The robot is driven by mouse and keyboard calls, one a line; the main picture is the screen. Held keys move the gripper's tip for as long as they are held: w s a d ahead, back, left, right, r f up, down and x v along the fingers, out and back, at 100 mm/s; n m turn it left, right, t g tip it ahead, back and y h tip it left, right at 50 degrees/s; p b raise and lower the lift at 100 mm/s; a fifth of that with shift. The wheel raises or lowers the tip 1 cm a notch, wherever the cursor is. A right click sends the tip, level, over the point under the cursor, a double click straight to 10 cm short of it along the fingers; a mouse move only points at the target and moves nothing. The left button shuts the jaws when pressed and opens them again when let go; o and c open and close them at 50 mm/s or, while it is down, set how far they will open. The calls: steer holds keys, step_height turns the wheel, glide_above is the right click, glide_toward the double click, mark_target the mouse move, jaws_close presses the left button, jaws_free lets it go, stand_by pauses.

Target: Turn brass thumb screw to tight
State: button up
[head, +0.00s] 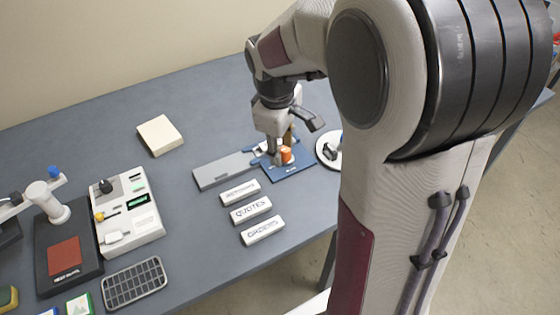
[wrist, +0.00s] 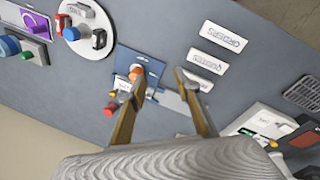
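A blue board (head: 291,175) lies on the table below my gripper (head: 277,158). An orange round knob (head: 286,154) stands on the board. In the wrist view the blue board (wrist: 128,55) carries the orange knob (wrist: 137,71) close to the left fingertip; small red and yellow parts lie farther left. My gripper (wrist: 160,82) has its two brown fingers spread wide, with nothing held between them. I cannot single out the brass thumb screw; it may be hidden by the fingers or too small to tell. Whether the left finger touches the knob is unclear.
A grey plate (head: 222,172) adjoins the board on the left. White blocks with lettering, among them QUOTES (head: 250,210), lie in front. A round white stand (head: 322,150) is close on the right.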

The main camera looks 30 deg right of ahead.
steer(key=s+a+r+m, duration=0.3)
steer(key=s+a+m, duration=0.1)
steer(key=s, duration=0.2)
steer(key=shift+s+y, duration=0.15)
steer(key=shift+y, duration=0.15)
stand_by(0.5)
steer(key=w+d+f+m+y, duration=0.1)
steer(key=w+d+f+m, duration=0.2)
steer(key=w+d+f, duration=0.6)
steer(key=w+d+r+n+t, duration=0.1)
steer(key=w+d+r+t, duration=0.2)
steer(key=w+d, duration=0.4)
steer(key=w, duration=0.5)
steer(key=shift+n, duration=0.3)
